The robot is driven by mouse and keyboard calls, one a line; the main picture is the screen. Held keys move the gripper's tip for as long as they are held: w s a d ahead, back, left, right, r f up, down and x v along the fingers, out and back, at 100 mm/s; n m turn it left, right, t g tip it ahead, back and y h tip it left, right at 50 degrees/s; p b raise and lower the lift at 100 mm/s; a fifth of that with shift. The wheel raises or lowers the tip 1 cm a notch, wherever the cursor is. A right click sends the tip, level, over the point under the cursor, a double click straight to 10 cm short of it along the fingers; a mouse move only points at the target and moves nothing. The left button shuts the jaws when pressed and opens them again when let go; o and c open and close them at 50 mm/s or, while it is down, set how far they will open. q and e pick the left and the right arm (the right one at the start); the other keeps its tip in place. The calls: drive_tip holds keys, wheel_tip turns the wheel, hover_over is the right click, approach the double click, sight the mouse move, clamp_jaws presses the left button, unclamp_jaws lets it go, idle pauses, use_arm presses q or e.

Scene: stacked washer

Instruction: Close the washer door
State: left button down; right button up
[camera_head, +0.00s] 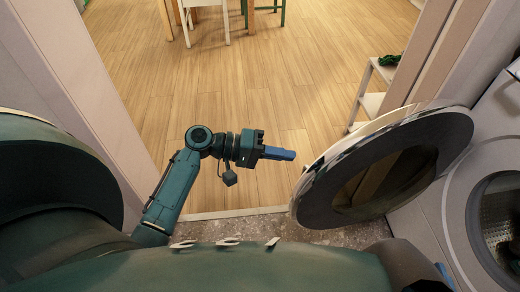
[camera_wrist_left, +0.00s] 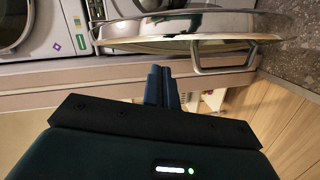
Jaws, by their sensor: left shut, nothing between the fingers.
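The round washer door (camera_head: 380,165) stands open in the head view, swung out to the left of the washer (camera_head: 462,215). It has a dark ring and a glass middle. The washer's round opening (camera_head: 498,225) shows at the right edge. My left gripper (camera_head: 292,155) is shut and empty, with blue fingers pointing right, a little to the left of the door's outer edge. In the left wrist view the gripper fingers (camera_wrist_left: 163,88) point toward the door's silver rim (camera_wrist_left: 190,44), where a handle-like bracket shows. Any contact cannot be told. My right gripper is out of view.
A white shelf (camera_head: 372,95) with a green item stands behind the door. Wooden floor (camera_head: 240,100) lies open ahead, with chair or table legs (camera_head: 205,20) at the top. A wall (camera_head: 75,90) is at the left.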

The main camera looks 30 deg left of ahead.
use_arm(q)
drive_tip(key=d, duration=0.1)
drive_tip(key=s+d+f, duration=0.1)
drive_tip(key=d, duration=0.1)
drive_tip(key=shift+s+d, duration=0.1)
drive_tip(key=shift+s, duration=0.1)
idle(0.3)
